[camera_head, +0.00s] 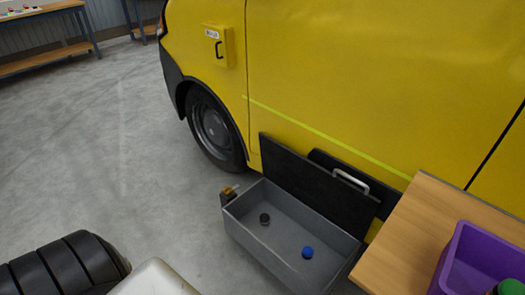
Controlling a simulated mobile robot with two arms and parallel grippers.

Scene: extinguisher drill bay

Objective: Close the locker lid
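The locker (245,230) is an open grey box on the floor beside the yellow van. Its dark lid (305,178) stands raised along the box's far side, leaning towards the van. A silver handle (351,181) is on the lid near its upper right corner. Inside the box lie a small black round item (265,219) and a small blue round item (307,253). Neither gripper can be made out. A black ribbed part and a pale part, which look like my arm, show at the lower left, apart from the locker.
A wooden table (425,225) with a purple bin (477,262) stands close at the locker's right. A small yellow and black fitting (229,193) is at the locker's left corner. The van's wheel (212,128) is behind. The grey floor (110,160) to the left is clear.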

